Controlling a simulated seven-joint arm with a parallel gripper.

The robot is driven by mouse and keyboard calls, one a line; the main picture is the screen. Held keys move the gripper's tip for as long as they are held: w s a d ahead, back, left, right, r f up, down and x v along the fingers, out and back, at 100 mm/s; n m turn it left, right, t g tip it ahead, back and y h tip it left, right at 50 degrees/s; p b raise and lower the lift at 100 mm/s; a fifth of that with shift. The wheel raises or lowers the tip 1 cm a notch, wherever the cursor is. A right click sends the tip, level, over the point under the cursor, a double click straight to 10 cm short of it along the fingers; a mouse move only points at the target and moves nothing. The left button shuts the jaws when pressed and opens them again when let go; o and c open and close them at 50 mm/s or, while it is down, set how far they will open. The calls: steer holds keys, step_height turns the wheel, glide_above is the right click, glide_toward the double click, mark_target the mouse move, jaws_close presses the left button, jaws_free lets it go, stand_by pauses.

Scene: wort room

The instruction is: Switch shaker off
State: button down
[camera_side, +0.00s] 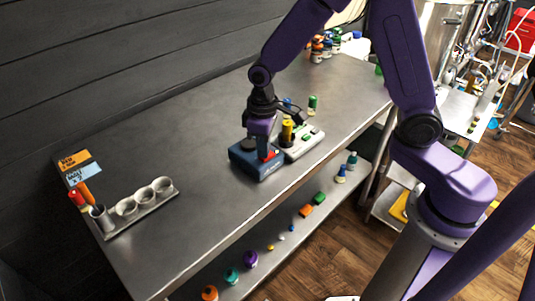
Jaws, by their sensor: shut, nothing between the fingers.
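The likely shaker is a dark blue box (247,162) with a dark round top, on the metal bench right of its middle. A small red spot (277,152) shows at the box's right side. My gripper (264,157) is shut and empty, pointing down at the box's front right part. It hides part of the box, and I cannot tell whether it touches it. The switch's position is too small to read.
A pale device (304,141) holding a yellow cylinder (287,131) stands close to the right of the box. A rack with white cups (145,195) is at the bench's left. Bottles (318,48) stand at the far end. The bench's middle left is clear.

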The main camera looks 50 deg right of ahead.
steer(key=shift+f, duration=0.45)
stand_by(0.3)
steer(key=shift+r, duration=3.55)
steer(key=s+d+r+n, duration=0.2)
steer(key=s+d+n, duration=0.1)
steer(key=s, duration=0.9)
steer(key=s+d+r+n, duration=0.1)
steer(key=s+d+n, duration=0.2)
steer(key=s, duration=1)
steer(key=shift+r+n, duration=0.3)
steer(key=shift+r, duration=0.05)
